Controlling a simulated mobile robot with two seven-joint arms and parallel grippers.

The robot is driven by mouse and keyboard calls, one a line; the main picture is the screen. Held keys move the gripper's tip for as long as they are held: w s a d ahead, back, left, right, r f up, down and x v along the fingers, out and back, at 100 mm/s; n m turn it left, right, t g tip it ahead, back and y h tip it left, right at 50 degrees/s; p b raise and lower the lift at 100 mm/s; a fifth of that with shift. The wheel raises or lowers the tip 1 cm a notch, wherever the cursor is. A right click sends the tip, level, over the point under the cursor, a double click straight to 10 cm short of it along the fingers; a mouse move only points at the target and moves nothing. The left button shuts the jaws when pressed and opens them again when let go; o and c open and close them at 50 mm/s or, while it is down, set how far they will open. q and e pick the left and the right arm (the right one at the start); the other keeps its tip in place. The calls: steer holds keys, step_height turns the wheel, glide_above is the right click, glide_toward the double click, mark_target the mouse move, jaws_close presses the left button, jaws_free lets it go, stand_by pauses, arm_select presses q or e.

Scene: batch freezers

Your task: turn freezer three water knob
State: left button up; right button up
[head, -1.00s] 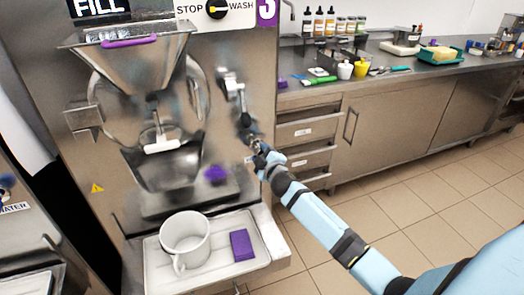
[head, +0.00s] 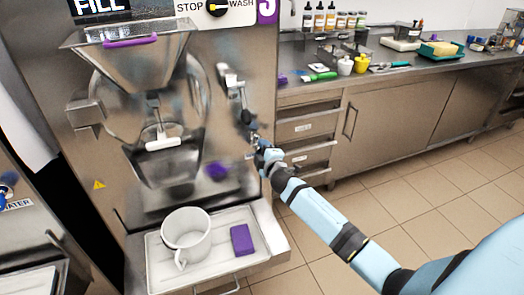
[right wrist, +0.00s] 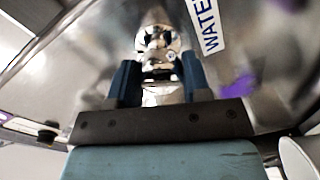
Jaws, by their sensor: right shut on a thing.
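Freezer three (head: 215,60) is the steel machine with the purple "3" label at its top right. In the right wrist view, the two blue fingers (right wrist: 158,80) are shut on the shiny metal water knob (right wrist: 157,45). The knob is mostly hidden by the hand in the head view. The WATER label (right wrist: 207,22) is beside the knob in the wrist view. My left gripper is not in view.
A purple thing (head: 217,168) is on the front, left of my gripper. A counter with drawers (head: 307,127) stands to the right; the tiled floor there is clear.

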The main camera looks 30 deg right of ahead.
steer(key=o, duration=0.9)
arm_select(q)
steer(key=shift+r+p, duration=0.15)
steer(key=shift+p, duration=0.2)
arm_select(e)
steer(key=v, duration=1.3)
steer(key=shift+s+a, duration=0.15)
steer(key=shift+s, duration=0.25)
steer(key=s+a+f+m+g+y, duration=0.35)
steer(key=s+a+f+m, duration=0.2)
steer(key=s+a, duration=0.55)
steer(key=s+a+f+m+g+y, duration=0.35)
steer(key=s+a+f, duration=0.35)
steer(key=s+a, duration=0.4)
arm_select(q)
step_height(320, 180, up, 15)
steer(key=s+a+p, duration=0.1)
steer(key=p, duration=1.9)
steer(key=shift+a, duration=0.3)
arm_select(e)
steer(key=shift+t, duration=0.4)
steer(key=r, duration=0.5)
steer(key=d+r, duration=0.1)
steer(key=r, duration=0.4)
steer(key=s+r, duration=0.1)
steer(key=r, duration=0.4)
steer(key=shift+s+d, duration=0.1)
steer(key=shift+d, duration=0.25)
